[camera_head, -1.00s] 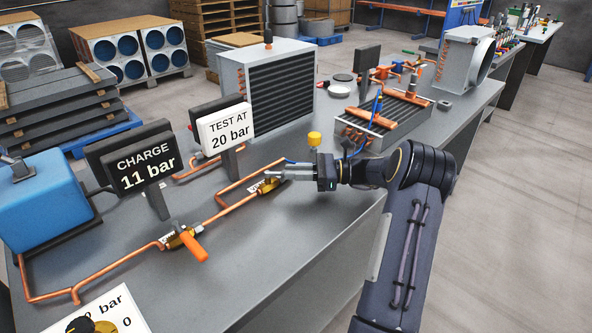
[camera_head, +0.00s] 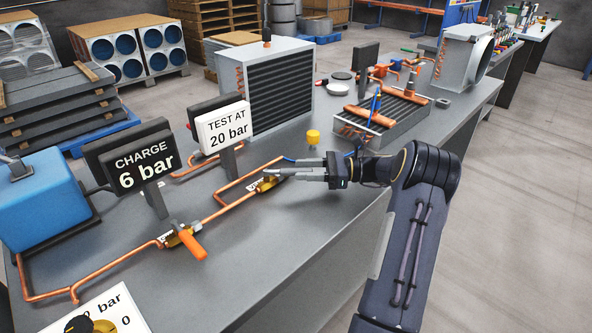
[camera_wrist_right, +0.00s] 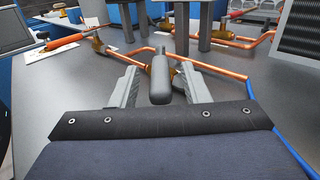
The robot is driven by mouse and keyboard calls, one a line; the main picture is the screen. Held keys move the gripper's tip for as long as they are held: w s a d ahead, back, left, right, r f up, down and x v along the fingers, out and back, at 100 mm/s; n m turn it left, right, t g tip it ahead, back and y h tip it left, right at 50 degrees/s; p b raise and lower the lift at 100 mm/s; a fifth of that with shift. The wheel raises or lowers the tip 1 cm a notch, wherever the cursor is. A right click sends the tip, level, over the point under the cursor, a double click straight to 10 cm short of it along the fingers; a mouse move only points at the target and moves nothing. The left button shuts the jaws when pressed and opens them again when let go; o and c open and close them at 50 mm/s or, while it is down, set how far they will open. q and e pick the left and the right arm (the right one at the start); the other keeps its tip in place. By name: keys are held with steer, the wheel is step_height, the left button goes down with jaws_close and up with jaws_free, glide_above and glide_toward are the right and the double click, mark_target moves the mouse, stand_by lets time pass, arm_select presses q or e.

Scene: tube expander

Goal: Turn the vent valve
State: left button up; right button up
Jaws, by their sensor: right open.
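A brass valve (camera_head: 267,182) sits on the copper pipe line on the bench, with a grey lever (camera_wrist_right: 159,80) pointing towards my right gripper. No label naming it as the vent valve is readable. My right gripper (camera_head: 302,172) is open, with the lever between its two spread fingers in the right wrist view. I cannot tell whether a finger touches it. A second brass valve (camera_head: 179,236) with an orange handle (camera_head: 192,245) lies nearer on the same line. A black sign (camera_head: 143,170) reads "CHARGE 6 bar". My left gripper is not in view.
A white sign (camera_head: 224,128) reads "TEST AT 20 bar". A blue box (camera_head: 40,200) stands at the left and a finned coil unit (camera_head: 272,85) at the back. A yellow cap (camera_head: 313,136) is just behind my right gripper. The bench front (camera_head: 270,260) is clear.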

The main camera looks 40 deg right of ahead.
steer(key=v, duration=0.4)
steer(key=shift+s+d, duration=0.2)
steer(key=shift+d, duration=0.05)
